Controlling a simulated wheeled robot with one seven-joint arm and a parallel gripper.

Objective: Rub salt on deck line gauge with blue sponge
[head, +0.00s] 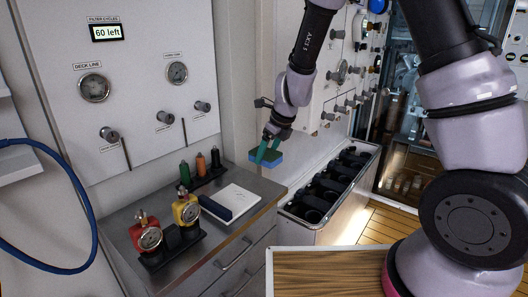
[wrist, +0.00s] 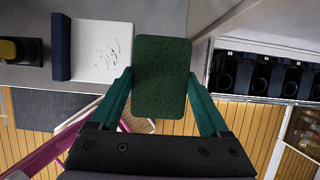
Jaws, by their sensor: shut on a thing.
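The deck line gauge (head: 94,88) is a round dial on the white wall panel at the left, under a "DECK LINE" label. Whether salt lies on its glass is too small to tell. My gripper (head: 269,150) is shut on the blue sponge (head: 266,158), which has a dark green face. It holds the sponge in the air near the counter's right end, to the right of and apart from the gauge. In the wrist view the green face of the sponge (wrist: 161,78) sits between the teal fingers.
A second dial (head: 177,72) and several knobs are on the panel. A black-slotted bin (head: 325,190) stands right.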

